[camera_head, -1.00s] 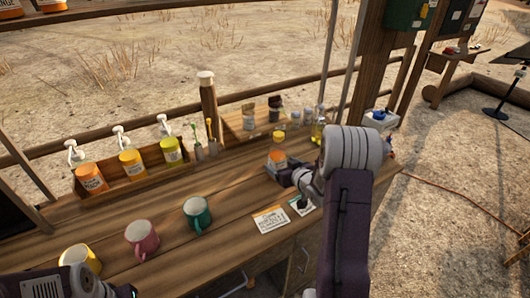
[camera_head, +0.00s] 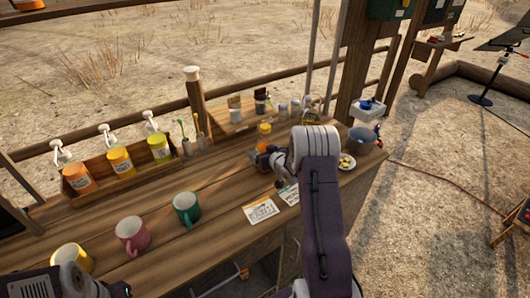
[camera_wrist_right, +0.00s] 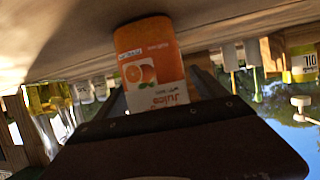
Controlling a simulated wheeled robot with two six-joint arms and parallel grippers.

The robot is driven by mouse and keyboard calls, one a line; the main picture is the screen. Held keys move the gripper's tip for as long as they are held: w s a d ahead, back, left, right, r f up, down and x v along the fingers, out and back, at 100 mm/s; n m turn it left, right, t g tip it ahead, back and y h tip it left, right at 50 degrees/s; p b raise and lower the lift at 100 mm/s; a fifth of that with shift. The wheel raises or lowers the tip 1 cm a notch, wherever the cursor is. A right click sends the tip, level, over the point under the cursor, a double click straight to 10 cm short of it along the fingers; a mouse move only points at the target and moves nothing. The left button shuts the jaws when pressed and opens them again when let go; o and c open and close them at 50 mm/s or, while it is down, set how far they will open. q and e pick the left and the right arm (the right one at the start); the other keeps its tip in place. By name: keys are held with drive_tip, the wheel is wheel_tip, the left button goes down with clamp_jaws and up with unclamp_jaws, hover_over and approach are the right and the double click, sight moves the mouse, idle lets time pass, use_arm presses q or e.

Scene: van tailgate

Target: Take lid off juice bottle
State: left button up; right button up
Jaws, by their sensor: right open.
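The juice bottle, orange with a yellow lid (camera_head: 264,128), stands on the wooden counter in the head view, its lower part hidden by my right gripper (camera_head: 262,160). In the right wrist view the bottle (camera_wrist_right: 150,65) with its orange-fruit label sits between the fingers of my right gripper (camera_wrist_right: 160,95), which is open around it; its lid cannot be seen there. I cannot tell whether either finger touches the bottle. My left gripper (camera_head: 115,290) is at the bottom left edge, partly cut off, away from the bottle; its jaws cannot be made out.
Yellow (camera_head: 72,258), pink (camera_head: 132,235) and green (camera_head: 186,208) mugs stand in front. Cards (camera_head: 261,210) lie near my right arm. A wooden rack (camera_head: 110,180) of pump bottles is at the back left. A bowl (camera_head: 361,141) stands at the right end. The middle of the counter is clear.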

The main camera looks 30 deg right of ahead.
drive_tip(key=shift+s+r, duration=0.1)
drive_tip(key=c, duration=0.8)
clamp_jaws()
